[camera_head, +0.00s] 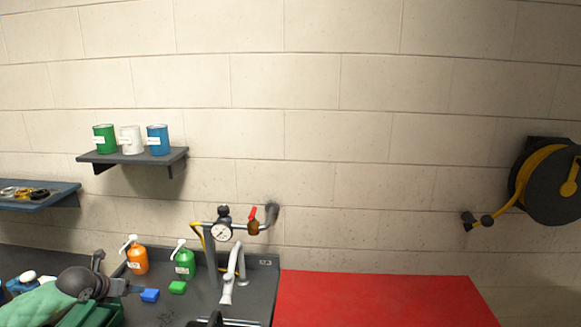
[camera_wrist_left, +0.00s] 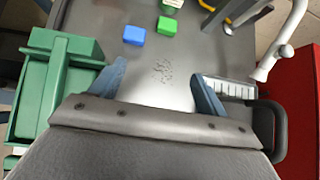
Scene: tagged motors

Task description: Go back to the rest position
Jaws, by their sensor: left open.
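My left gripper (camera_head: 130,288) is at the lower left of the head view, over the dark grey counter (camera_head: 195,305). In the left wrist view its two blue-grey fingers (camera_wrist_left: 160,84) stand wide apart, with nothing between them but the counter surface below. A blue block (camera_head: 149,295) and a green block (camera_head: 177,287) lie just beyond the fingertips; the left wrist view shows the blue block (camera_wrist_left: 134,35) and the green block (camera_wrist_left: 167,26) side by side. My right gripper is not in view. I see no motor.
A green bin (camera_wrist_left: 30,95) stands left of the gripper. A red surface (camera_head: 385,300) lies right. A shelf (camera_head: 135,157) holds three cans.

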